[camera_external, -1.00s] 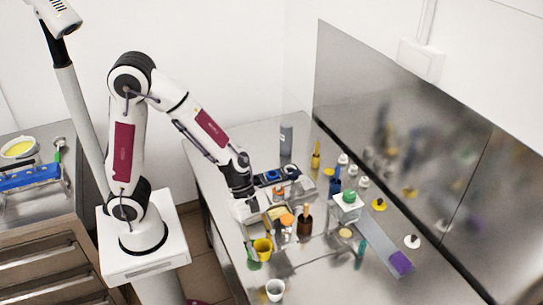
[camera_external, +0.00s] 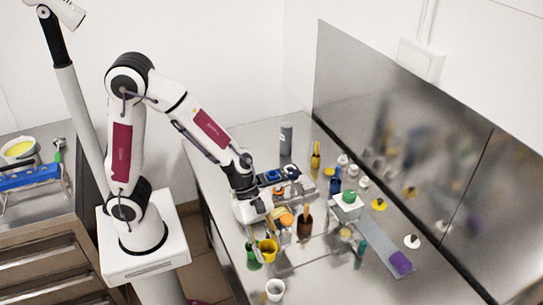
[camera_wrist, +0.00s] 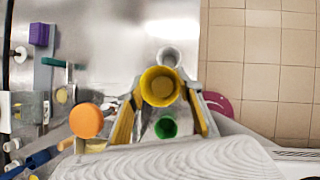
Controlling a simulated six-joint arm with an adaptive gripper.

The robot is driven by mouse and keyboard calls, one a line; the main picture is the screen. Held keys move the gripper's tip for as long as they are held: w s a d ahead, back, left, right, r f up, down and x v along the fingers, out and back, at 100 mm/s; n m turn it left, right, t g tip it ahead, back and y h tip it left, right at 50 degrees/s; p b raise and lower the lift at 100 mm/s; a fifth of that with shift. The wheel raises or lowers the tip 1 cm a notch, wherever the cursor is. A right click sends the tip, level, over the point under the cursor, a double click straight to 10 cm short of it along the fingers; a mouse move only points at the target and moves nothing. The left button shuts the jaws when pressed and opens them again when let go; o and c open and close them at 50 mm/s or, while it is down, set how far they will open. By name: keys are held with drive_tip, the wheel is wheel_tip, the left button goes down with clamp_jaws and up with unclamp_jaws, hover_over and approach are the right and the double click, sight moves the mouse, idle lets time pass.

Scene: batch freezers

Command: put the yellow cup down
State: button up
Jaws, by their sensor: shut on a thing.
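The yellow cup (camera_external: 267,250) is near the front left edge of the metal table, below my wrist in the external view. In the wrist view the yellow cup (camera_wrist: 160,87) shows its open round mouth between my fingers. My gripper (camera_wrist: 163,95) is shut on it, with one finger on each side. I cannot tell whether the cup's base touches the table, as its underside is hidden.
A white cup (camera_external: 275,290) stands close by, nearer the front. A green item (camera_external: 252,256) is just left of the yellow cup. An orange-topped item (camera_wrist: 88,121) and a brown bottle (camera_external: 304,226) are nearby. Bare metal table (camera_external: 325,278) lies to the right.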

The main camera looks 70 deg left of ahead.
drive_tip(key=w+d+r+n+t, duration=0.1)
drive_tip(key=w+d+r+n, duration=0.25)
drive_tip(key=d+r, duration=0.75)
drive_tip(key=w+a+n, duration=0.1)
drive_tip(key=w+a, duration=0.5)
drive_tip(key=w, duration=0.2)
drive_tip(key=w+a+n+t+y, duration=0.1)
drive_tip(key=w+a, duration=0.5)
drive_tip(key=w, duration=0.2)
drive_tip(key=w+a+f+n+t, duration=0.1)
drive_tip(key=w+a, duration=0.5)
drive_tip(key=w, duration=0.3)
drive_tip(key=shift+a+f+n+y, duration=0.1)
drive_tip(key=shift+a+n+y, duration=0.15)
drive_tip(key=shift+a+y, duration=0.15)
drive_tip(key=w+a+f+n+t+y, duration=0.15)
drive_tip(key=w+a, duration=0.35)
drive_tip(key=a, duration=0.8)
drive_tip(key=w+a+f+n, duration=0.15)
drive_tip(key=w+a, duration=0.25)
drive_tip(key=a, duration=0.8)
drive_tip(key=s+a+f+n+y, duration=0.2)
drive_tip(key=a+n, duration=0.2)
drive_tip(key=a, duration=2.4)
drive_tip(key=s+a+f+n, duration=0.1)
drive_tip(key=s+a+f, duration=0.2)
drive_tip(key=a+f, duration=0.2)
drive_tip(key=shift+a+f, duration=0.35)
drive_tip(key=shift+a, duration=0.05)
